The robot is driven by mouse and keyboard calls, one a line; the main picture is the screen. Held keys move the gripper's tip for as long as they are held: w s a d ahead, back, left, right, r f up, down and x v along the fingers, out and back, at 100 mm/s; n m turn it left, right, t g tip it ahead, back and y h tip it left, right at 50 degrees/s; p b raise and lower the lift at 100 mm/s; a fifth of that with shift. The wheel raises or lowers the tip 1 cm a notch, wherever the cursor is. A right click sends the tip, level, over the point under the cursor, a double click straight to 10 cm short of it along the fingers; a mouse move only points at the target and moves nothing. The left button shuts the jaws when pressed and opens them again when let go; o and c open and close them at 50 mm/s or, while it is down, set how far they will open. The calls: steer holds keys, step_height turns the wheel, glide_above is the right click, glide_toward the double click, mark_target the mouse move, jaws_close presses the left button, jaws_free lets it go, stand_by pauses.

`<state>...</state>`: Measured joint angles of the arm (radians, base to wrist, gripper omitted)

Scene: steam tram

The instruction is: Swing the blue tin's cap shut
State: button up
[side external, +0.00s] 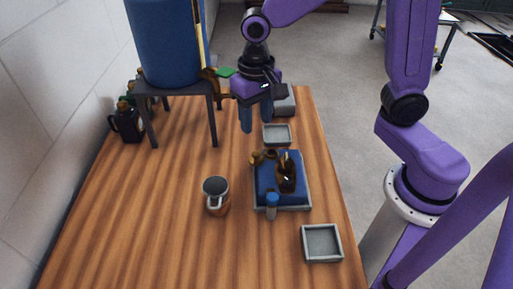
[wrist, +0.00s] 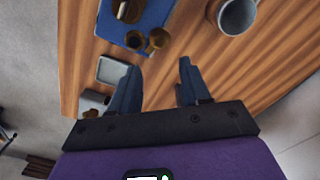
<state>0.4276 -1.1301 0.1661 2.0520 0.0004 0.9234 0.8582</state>
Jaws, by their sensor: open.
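The blue tin (side external: 265,181) looks like a low blue block in a shallow grey tray. Two round brass parts stand at its far left edge, seemingly its mouth and cap (side external: 255,158); I cannot tell for sure which is which. In the wrist view the tin (wrist: 115,26) is at the top, with the brass parts, one of them the likely cap (wrist: 158,39), just ahead of my fingers. A dark brown bottle-like part on the tin hides some of it. My gripper (side external: 258,118) is open and empty, above the table beyond the tin; its fingers (wrist: 160,70) point down.
A grey mug (side external: 216,192) stands left of the tin, and a small blue-capped bottle (side external: 271,206) in front. Empty grey trays lie beyond (side external: 277,134) and front right (side external: 322,243). A blue barrel (side external: 165,40) on a dark stand is back left, its green-handled tap near my gripper.

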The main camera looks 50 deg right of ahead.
mark_target(257, 153)
step_height(257, 153, down, 10)
stand_by(0.4)
jaws_close()
